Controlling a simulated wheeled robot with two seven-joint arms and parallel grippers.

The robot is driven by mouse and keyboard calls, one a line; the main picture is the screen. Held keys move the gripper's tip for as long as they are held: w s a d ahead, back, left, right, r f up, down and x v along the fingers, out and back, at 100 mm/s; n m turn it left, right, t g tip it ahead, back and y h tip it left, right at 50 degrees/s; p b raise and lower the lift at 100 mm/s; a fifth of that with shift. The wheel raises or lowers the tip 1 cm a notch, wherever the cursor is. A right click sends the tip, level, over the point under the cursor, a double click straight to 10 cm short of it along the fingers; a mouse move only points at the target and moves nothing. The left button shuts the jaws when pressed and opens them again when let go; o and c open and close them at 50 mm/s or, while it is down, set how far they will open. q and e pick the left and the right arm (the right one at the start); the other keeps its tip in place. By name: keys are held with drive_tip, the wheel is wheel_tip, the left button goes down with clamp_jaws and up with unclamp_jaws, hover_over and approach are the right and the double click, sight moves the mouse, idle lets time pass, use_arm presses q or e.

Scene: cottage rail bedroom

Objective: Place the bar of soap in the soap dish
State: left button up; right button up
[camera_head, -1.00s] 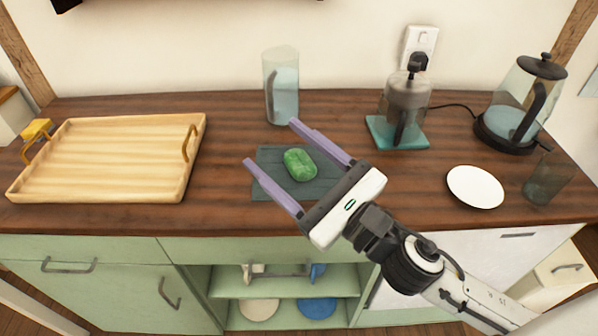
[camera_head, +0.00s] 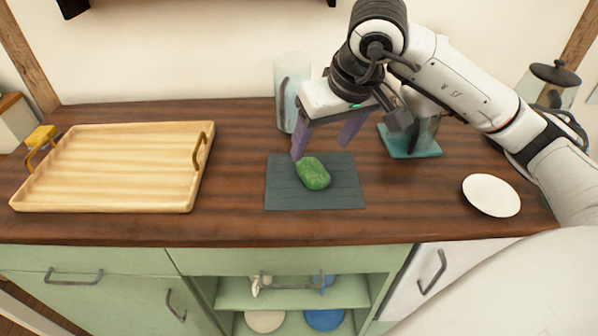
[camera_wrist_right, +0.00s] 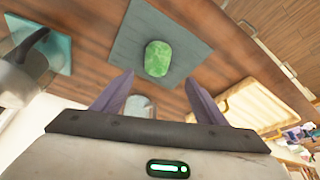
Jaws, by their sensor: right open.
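The green bar of soap (camera_head: 313,173) lies on a flat dark slate mat (camera_head: 341,193) on the counter. It also shows in the right wrist view (camera_wrist_right: 157,58), beyond the fingertips. A small white shallow dish (camera_head: 491,195), which looks like the soap dish, stands empty to the right. My right gripper (camera_head: 321,151) is open and empty, with its purple fingers pointing down just behind the soap. In the right wrist view the soap appears between the lines of the two fingers (camera_wrist_right: 160,78), not touched. My left gripper is out of view.
A wooden tray (camera_head: 110,165) fills the left counter. A clear pitcher (camera_head: 289,85) stands behind my gripper. A press on a teal coaster (camera_head: 412,150) and a kettle (camera_head: 552,80) are partly hidden by my right arm. The counter between tray and mat is clear.

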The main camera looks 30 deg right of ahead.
sight(314, 169)
drive_tip(key=x, duration=0.4)
drive_tip(key=shift+w+d+f, duration=0.15)
drive_tip(key=shift+d+f, duration=0.2)
drive_tip(key=x, duration=0.4)
drive_tip(key=shift+s+a+f+p, duration=0.1)
drive_tip(key=shift+s+f+p, duration=0.15)
drive_tip(key=shift+p, duration=0.1)
drive_tip(key=shift+w+f, duration=0.25)
drive_tip(key=shift+f, duration=0.25)
drive_tip(key=c, duration=1.3)
drive_tip(key=shift+r, duration=0.15)
wheel_tip(314, 169, up, 9)
drive_tip(key=shift+f, duration=0.1)
drive_tip(key=shift+n, duration=0.8)
drive_tip(key=s+a+f, duration=0.1)
drive_tip(key=a, duration=0.2)
drive_tip(key=s+a+f, duration=0.1)
drive_tip(key=s+a, duration=0.1)
drive_tip(key=a, duration=0.2)
drive_tip(key=s+a+f, duration=0.1)
drive_tip(key=s+a, duration=0.1)
drive_tip(key=a, duration=0.1)
drive_tip(key=shift+s+a, duration=0.1)
drive_tip(key=shift+a, duration=0.1)
